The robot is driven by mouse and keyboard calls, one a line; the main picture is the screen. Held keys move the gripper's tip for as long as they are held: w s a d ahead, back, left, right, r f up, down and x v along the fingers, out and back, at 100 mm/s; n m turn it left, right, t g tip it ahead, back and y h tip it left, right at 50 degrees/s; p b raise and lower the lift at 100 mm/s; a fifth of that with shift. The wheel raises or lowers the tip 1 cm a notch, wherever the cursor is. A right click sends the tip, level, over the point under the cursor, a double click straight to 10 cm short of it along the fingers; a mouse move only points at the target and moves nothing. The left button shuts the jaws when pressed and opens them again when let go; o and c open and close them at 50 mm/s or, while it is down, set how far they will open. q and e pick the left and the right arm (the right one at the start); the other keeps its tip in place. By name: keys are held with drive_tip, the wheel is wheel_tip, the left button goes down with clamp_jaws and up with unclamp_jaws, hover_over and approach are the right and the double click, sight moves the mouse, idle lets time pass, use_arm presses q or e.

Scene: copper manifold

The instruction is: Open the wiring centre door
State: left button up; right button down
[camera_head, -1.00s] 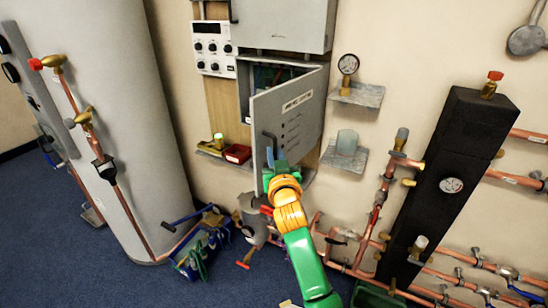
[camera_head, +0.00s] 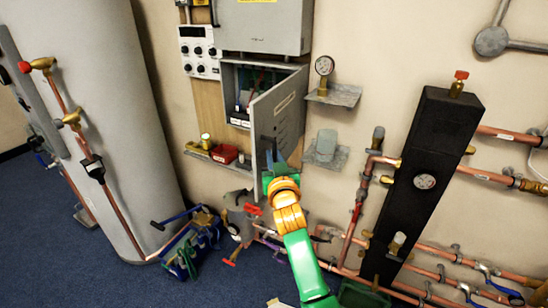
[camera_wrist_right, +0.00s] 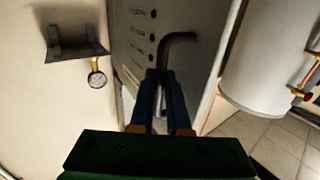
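The wiring centre is a grey box (camera_head: 232,80) on the wall, and its grey door (camera_head: 288,110) stands wide open, swung out on its right side. Parts inside the box show. The dark bent door handle (camera_head: 266,143) is near the door's free edge; it also shows in the right wrist view (camera_wrist_right: 178,38). My right gripper (camera_head: 274,168) is at this handle. In the right wrist view its two blue fingers (camera_wrist_right: 163,98) lie on either side of the handle and close on it. My left gripper is not in view.
A shelf with a gauge (camera_head: 324,66) and a shelf with a clear cup (camera_head: 326,145) are on the wall right of the door. A red box (camera_head: 224,154) sits on a ledge below the wiring centre. Copper pipes (camera_head: 430,255) run low at right. A blue tool tote (camera_head: 190,245) is on the floor.

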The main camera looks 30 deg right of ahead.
drive_tip(key=c, duration=1.2)
unclamp_jaws()
drive_tip(key=shift+r, duration=0.1)
drive_tip(key=shift+o, duration=0.2)
drive_tip(key=shift+d, duration=0.1)
drive_tip(key=b+v, duration=0.1)
drive_tip(key=v, duration=0.6)
drive_tip(key=shift+d, duration=0.1)
